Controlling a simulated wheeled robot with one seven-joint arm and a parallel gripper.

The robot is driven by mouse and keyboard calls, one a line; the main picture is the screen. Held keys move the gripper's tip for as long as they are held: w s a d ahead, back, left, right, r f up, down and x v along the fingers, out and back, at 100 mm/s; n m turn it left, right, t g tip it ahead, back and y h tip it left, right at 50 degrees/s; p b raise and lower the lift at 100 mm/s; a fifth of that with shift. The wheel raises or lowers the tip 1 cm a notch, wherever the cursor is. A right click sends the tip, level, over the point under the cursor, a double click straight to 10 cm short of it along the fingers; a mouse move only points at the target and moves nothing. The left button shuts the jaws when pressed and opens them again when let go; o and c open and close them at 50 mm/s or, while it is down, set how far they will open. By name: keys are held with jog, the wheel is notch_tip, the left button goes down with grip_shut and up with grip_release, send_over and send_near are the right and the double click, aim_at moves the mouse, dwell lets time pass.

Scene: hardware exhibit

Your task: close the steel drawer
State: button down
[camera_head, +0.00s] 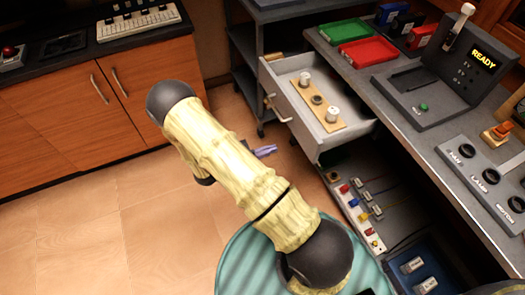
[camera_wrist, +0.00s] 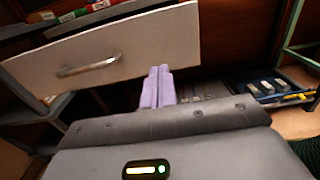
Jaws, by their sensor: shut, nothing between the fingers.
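The steel drawer (camera_head: 288,108) is pulled out from under the grey counter in the head view. A wooden board with white and dark round pieces lies in it. The drawer's pale front (camera_wrist: 140,40) fills the upper left of the wrist view, with its metal handle (camera_wrist: 88,66) left of my fingers; the handle also shows in the head view (camera_head: 278,108). My gripper (camera_head: 272,149) has purple fingers, closed together and empty, low and in front of the drawer. In the wrist view my fingertips (camera_wrist: 160,70) overlap the front's lower edge; I cannot tell if they touch.
A lower shelf under the drawer holds a strip of coloured switches (camera_head: 358,215) and a blue bin (camera_head: 425,265). The counter bears red (camera_head: 368,50) and green (camera_head: 343,32) trays and a READY device (camera_head: 468,70). Wooden cabinets (camera_head: 75,115) stand left. The tiled floor between is clear.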

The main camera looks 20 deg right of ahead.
aim_at(304, 137)
jog(key=d, duration=0.9)
jog(key=shift+w+d, duration=0.15)
jog(key=shift+d, duration=0.15)
